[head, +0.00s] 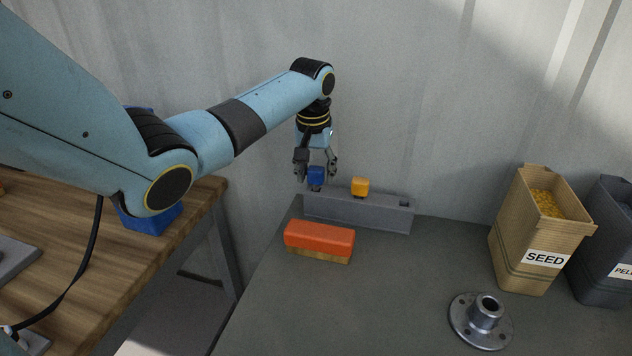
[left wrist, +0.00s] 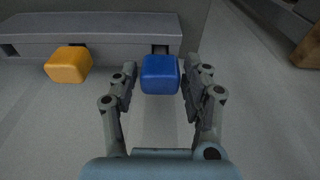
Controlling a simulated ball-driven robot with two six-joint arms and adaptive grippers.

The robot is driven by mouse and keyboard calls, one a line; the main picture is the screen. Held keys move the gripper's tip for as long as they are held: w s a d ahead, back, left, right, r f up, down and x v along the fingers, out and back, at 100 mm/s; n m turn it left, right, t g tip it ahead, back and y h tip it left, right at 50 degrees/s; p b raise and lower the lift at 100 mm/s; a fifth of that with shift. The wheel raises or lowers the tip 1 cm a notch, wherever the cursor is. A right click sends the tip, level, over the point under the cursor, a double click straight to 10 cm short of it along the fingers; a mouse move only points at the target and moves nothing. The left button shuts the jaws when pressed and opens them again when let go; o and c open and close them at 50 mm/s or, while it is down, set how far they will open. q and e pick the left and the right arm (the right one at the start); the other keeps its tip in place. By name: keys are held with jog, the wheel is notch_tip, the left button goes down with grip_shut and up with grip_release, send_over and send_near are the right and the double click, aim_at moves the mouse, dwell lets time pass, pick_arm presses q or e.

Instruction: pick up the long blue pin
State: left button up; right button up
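The blue pin shows as a blue block-shaped head (head: 317,176) at the left end of a grey rack (head: 365,214). In the left wrist view the blue head (left wrist: 160,74) lies between the fingertips of my left gripper (left wrist: 158,82), with a visible gap on the left and a narrower one on the right. My left gripper (head: 316,172) points down over the rack with its fingers apart. The pin's length below the head is hidden. A yellow head (head: 360,187) sits in the rack to the right and also shows in the left wrist view (left wrist: 68,64). My right gripper is not in view.
An orange-topped block with a wooden base (head: 319,238) lies in front of the rack. A metal flange (head: 482,320), a seed box (head: 541,235) and a dark pellet box (head: 605,245) stand on the right. The table middle (head: 400,280) is clear. A wall is behind.

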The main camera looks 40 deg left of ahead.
pick_arm(q)
jog(key=c, duration=0.9)
